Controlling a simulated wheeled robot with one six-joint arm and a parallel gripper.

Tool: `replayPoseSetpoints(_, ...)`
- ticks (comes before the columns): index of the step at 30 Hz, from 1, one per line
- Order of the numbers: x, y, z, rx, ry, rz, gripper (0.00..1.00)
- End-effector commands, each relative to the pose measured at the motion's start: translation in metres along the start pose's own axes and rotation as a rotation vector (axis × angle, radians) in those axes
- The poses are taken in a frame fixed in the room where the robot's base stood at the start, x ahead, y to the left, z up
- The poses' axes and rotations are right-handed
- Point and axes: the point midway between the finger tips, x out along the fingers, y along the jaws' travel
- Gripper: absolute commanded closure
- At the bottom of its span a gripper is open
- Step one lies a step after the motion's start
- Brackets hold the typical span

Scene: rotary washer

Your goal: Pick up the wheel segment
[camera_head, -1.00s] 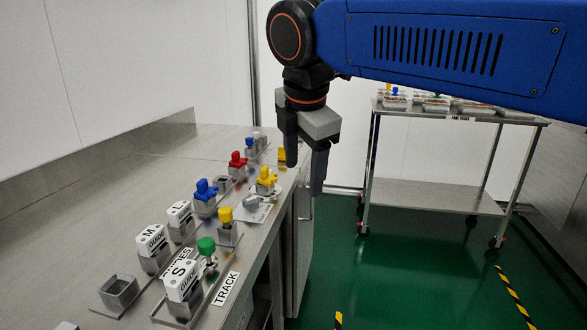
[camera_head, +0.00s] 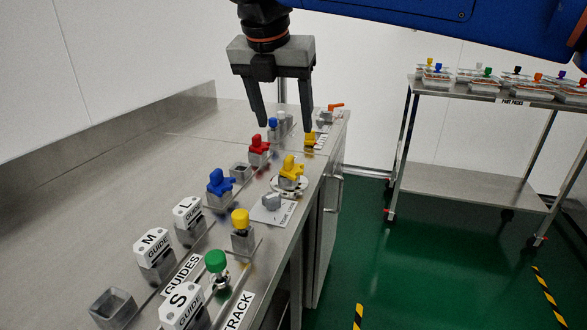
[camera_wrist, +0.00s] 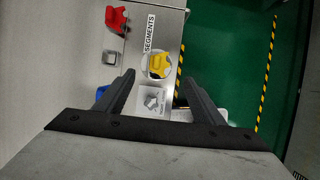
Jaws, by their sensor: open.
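I cannot tell for sure which piece is the wheel segment. A yellow lobed piece (camera_head: 291,168) sits on a round white base near the counter's front edge. In the wrist view the yellow piece (camera_wrist: 159,65) lies beside a SEGMENTS label (camera_wrist: 150,33). Red (camera_head: 258,145) and blue (camera_head: 220,182) pieces of like shape stand on grey blocks to its left. My gripper (camera_head: 285,128) is open and empty, pointing down above the counter. In the wrist view my gripper's (camera_wrist: 159,77) fingertips show on either side of the yellow piece, apart from it.
Nearer are a yellow-topped block (camera_head: 240,222), a green knob (camera_head: 215,262) and white guide blocks (camera_head: 188,212). A cart (camera_head: 470,191) with parts stands at the right. The counter's back left is bare.

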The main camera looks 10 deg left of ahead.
Motion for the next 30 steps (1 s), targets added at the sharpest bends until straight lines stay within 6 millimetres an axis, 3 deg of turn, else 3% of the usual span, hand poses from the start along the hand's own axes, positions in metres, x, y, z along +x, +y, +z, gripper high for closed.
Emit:
replayPoseSetpoints(10, 0.06, -0.001, 0.0, 0.002, 0.001, -0.001, 0.37)
replayPoseSetpoints(20, 0.084, -0.001, 0.001, 0.002, 0.001, -0.001, 0.37)
replayPoseSetpoints(30, 0.125, -0.002, 0.002, 0.003, 0.001, -0.001, 0.37)
